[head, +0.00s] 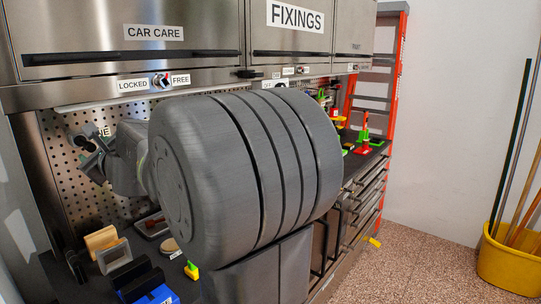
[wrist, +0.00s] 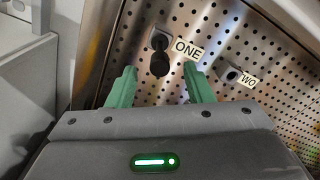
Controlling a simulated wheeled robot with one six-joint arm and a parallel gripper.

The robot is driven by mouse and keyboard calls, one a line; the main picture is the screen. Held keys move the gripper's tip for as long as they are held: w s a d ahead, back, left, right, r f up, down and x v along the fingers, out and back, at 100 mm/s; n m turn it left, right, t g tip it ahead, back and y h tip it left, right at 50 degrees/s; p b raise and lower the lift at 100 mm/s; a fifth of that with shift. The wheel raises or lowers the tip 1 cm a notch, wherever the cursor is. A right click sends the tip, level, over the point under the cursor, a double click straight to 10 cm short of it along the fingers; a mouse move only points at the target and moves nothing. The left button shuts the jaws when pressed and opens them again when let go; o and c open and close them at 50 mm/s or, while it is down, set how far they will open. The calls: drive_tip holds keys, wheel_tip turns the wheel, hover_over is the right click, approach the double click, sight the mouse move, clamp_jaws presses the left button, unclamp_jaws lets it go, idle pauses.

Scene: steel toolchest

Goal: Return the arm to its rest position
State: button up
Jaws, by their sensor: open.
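My gripper (head: 88,155) is at the left of the head view, in front of the perforated steel back panel (head: 62,165). In the wrist view my gripper (wrist: 159,75) shows two green fingers spread apart with nothing between them. Beyond the fingertips are the panel (wrist: 228,38) and a dark fitting (wrist: 159,62) beside the label ONE (wrist: 187,50). My arm (head: 250,160) is raised across the middle of the head view. Its large grey link hides much of the panel and worktop.
Overhead cabinets (head: 130,40) read CAR CARE and FIXINGS. A LOCKED/FREE knob (head: 161,81) sits below them. A blue item (head: 160,295), a wooden-topped block (head: 101,240) and a yellow piece (head: 191,271) are on the worktop. An orange ladder (head: 396,90) and yellow bucket (head: 508,265) stand right.

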drive_tip(key=v, duration=1.1)
drive_tip(key=x, duration=1.4)
drive_tip(key=shift+p, duration=0.3)
drive_tip(key=v, duration=0.4)
drive_tip(key=shift+s+d+r, duration=0.1)
drive_tip(key=shift+d, duration=0.15)
drive_tip(key=shift+s+d, duration=0.1)
drive_tip(key=shift+s, duration=0.1)
